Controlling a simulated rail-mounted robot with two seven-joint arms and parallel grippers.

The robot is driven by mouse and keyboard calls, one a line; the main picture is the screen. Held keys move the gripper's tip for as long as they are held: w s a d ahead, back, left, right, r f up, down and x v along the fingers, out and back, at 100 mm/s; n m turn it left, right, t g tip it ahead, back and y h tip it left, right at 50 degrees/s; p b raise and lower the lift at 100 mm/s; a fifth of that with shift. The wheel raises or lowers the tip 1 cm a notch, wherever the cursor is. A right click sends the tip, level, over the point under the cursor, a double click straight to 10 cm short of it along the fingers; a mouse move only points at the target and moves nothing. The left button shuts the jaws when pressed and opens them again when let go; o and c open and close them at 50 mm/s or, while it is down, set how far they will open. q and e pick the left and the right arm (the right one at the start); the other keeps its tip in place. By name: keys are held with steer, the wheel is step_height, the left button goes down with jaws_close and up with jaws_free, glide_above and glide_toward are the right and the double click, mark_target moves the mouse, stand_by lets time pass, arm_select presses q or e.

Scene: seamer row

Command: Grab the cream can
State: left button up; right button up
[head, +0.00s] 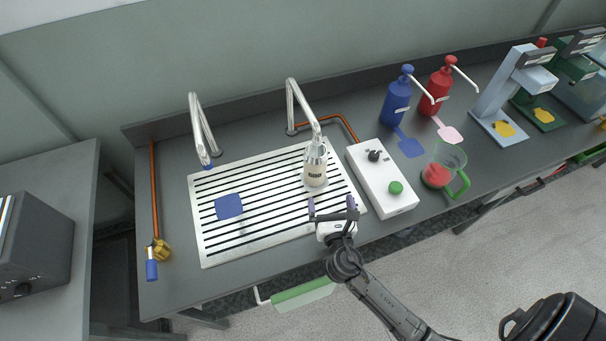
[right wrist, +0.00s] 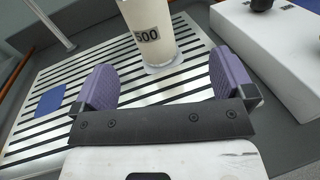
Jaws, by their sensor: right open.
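The cream can (head: 315,172) stands upright on the slotted drain plate (head: 262,232), under the spout of the right-hand metal tap, with a dark label on its front. In the right wrist view the can (right wrist: 151,28) shows its label "500", and its top is cut off by the frame. My right gripper (head: 333,205) is open and empty, just in front of the can on the near side. Its two purple finger pads (right wrist: 165,88) are spread apart, with the can beyond them and not between them. My left gripper is not in view.
A white control box (head: 385,182) with a green button stands close right of the can. A metal tap (head: 303,110) reaches over the can. A blue square (head: 229,206) lies on the plate. A jug (head: 441,172) with red contents and pump bottles (head: 396,104) stand farther right.

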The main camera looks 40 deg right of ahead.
mark_target(320, 173)
steer(key=shift+w+a+f+n, duration=0.15)
steer(key=shift+w+f+n, duration=0.2)
steer(key=shift+n, duration=0.05)
steer(key=x, duration=0.8)
steer(key=shift+w+a+r+b, duration=0.1)
steer(key=shift+w+a+b, duration=0.05)
steer(key=shift+w+b, duration=0.2)
steer(key=x, duration=0.2)
steer(key=b+x, duration=0.1)
steer(key=x, duration=0.1)
steer(key=shift+w+a+r, duration=0.2)
steer(key=shift+w, duration=0.35)
steer(key=shift+w+d, duration=0.15)
steer(key=c, duration=1.1)
steer(key=shift+o, duration=0.2)
